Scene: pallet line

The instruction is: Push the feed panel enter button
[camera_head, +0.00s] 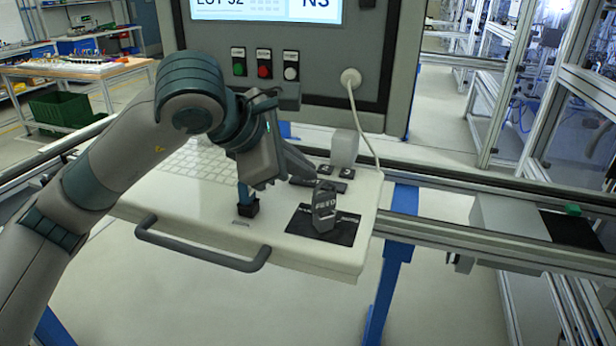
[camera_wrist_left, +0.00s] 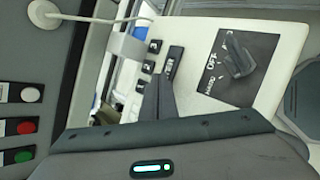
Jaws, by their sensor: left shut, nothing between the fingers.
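My left gripper (camera_head: 311,170) is shut and empty, its tips over the row of small black keys (camera_head: 346,173) at the back right of the pale console. The wrist view shows the closed fingers (camera_wrist_left: 160,82) pointing at these keys (camera_wrist_left: 155,46) and at a longer black bar (camera_wrist_left: 173,60) with small white lettering beside them. The bar also shows in the head view (camera_head: 336,186). I cannot read which one is enter. The tips look very close to the bar; contact cannot be told. The fingers hide part of the keys. My right gripper is out of view.
A white keyboard (camera_head: 200,163) lies left. Green (camera_head: 238,69), red (camera_head: 264,71) and white (camera_head: 290,73) buttons sit on the upright panel. A white cable (camera_head: 362,125) hangs at right.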

